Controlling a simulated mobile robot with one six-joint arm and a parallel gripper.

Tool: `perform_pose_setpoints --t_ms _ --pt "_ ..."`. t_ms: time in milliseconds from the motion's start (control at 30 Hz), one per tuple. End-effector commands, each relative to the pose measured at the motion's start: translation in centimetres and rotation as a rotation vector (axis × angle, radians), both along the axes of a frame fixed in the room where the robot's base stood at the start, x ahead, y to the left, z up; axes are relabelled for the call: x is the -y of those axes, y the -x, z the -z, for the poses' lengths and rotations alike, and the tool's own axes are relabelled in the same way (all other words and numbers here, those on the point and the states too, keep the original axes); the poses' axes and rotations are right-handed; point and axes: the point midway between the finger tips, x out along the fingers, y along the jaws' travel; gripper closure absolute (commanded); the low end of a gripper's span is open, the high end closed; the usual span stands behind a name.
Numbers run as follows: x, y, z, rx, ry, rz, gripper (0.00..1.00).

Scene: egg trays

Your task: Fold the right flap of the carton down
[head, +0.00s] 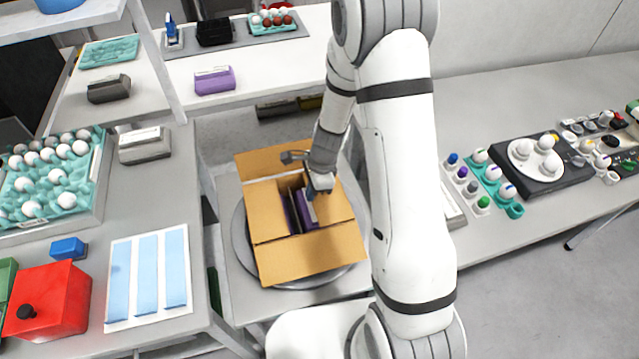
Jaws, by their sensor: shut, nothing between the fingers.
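The brown cardboard carton (310,258) stands on a round grey turntable. Its narrow opening shows purple egg boxes (306,212) inside. The right flap (335,208) lies along the right side of the opening, partly hidden by my arm; its exact angle is hard to tell. The left flap (264,212) lies beside the opening on the left. The back flap (270,161) is at the far side, and a wide front panel spreads toward the camera. My gripper (313,192) is shut and empty, pointing down over the opening beside the right flap's inner edge. I cannot tell whether it touches the flap.
The grey turntable (240,245) sits on a low table. A left bench holds a tray of white eggs (95,205), a grey box (145,147), a blue-striped sheet (148,275) and a red box (50,300). A purple box (215,80) stands on the back shelf.

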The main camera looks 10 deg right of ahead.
Motion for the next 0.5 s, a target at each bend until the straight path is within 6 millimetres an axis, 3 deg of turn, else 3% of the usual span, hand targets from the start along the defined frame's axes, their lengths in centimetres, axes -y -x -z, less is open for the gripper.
perform_pose_setpoints --t_ms 500 --pt "0.58 0.08 -0.45 -0.004 0.001 0.011 1.00"
